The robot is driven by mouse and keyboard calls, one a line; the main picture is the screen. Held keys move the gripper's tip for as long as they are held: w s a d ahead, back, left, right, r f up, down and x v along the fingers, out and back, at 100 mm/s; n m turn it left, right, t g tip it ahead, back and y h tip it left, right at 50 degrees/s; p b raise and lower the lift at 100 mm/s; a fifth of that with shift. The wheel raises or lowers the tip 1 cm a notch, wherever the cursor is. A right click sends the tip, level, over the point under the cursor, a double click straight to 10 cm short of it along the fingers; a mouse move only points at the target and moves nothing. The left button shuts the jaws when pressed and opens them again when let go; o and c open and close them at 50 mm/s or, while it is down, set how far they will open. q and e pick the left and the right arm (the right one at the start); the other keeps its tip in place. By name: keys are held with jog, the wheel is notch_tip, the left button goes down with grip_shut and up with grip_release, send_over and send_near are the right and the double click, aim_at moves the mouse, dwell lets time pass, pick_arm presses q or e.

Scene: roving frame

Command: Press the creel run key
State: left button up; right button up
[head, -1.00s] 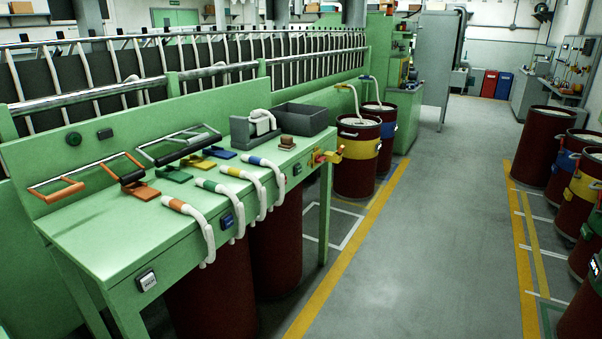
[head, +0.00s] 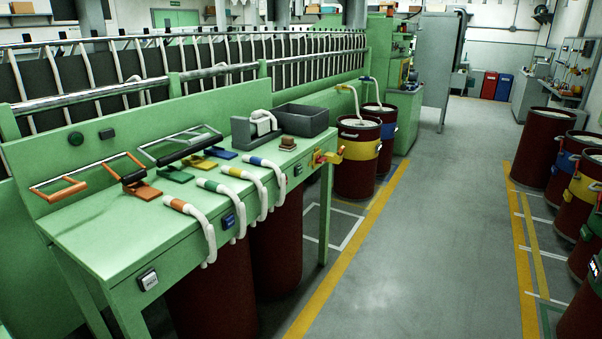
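Several keys show on the green creel bench, and I cannot read which one is the run key. A white square key in a dark frame (head: 148,280) is on the front edge at the near left. A blue square key (head: 228,221) is on the front edge near the middle. A round green button (head: 75,138) and a dark rectangular switch (head: 106,133) are on the upright back panel. Neither of my grippers is in view.
White slivers with coloured bands (head: 189,211) hang over the bench's front edge. Coloured paddles (head: 142,191), a grey bin (head: 303,119) and dark red cans (head: 355,172) stand on or near the bench. More cans (head: 545,147) line the right. The grey aisle floor (head: 437,230) is clear.

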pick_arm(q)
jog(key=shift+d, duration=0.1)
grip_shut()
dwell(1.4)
